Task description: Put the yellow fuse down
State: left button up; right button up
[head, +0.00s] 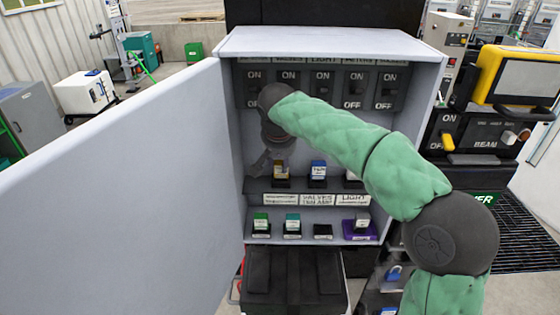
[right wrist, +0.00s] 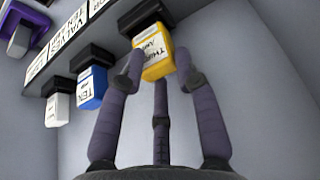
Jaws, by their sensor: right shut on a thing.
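The yellow fuse (head: 281,168) is at the left end of the cabinet's upper shelf, on a black socket (head: 282,183). It also shows in the right wrist view (right wrist: 158,60), between my finger pads and lined up with a black socket (right wrist: 148,18); whether it is fully seated I cannot tell. My right gripper (head: 265,163) reaches into the cabinet and is shut on the yellow fuse; its fingers are small and partly hidden in the head view. My left gripper is not in view.
A blue fuse (head: 318,169) and a partly hidden white fuse (right wrist: 58,108) stand beside it. The lower shelf holds a green fuse (head: 261,220), a teal fuse (head: 292,222) and an empty socket (head: 323,231). Switches (head: 323,83) line the top. The open door (head: 130,180) fills the left.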

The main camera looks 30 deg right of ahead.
jog(key=shift+r, duration=0.1)
jog(key=o, duration=0.9)
jog(key=shift+s+a+r, duration=0.15)
jog(key=shift+r, duration=0.35)
jog(key=s+a+r, duration=0.1)
jog(key=s+a, duration=0.1)
jog(key=s, duration=0.2)
jog(key=s+a+r+b, duration=0.1)
jog(key=s+a, duration=0.2)
jog(key=s+a+r+b, duration=0.1)
jog(key=s+a, duration=0.1)
jog(key=s, duration=0.2)
jog(key=shift+s+a+r, duration=0.2)
jog(key=shift+s+r, duration=0.05)
jog(key=shift+s, duration=0.05)
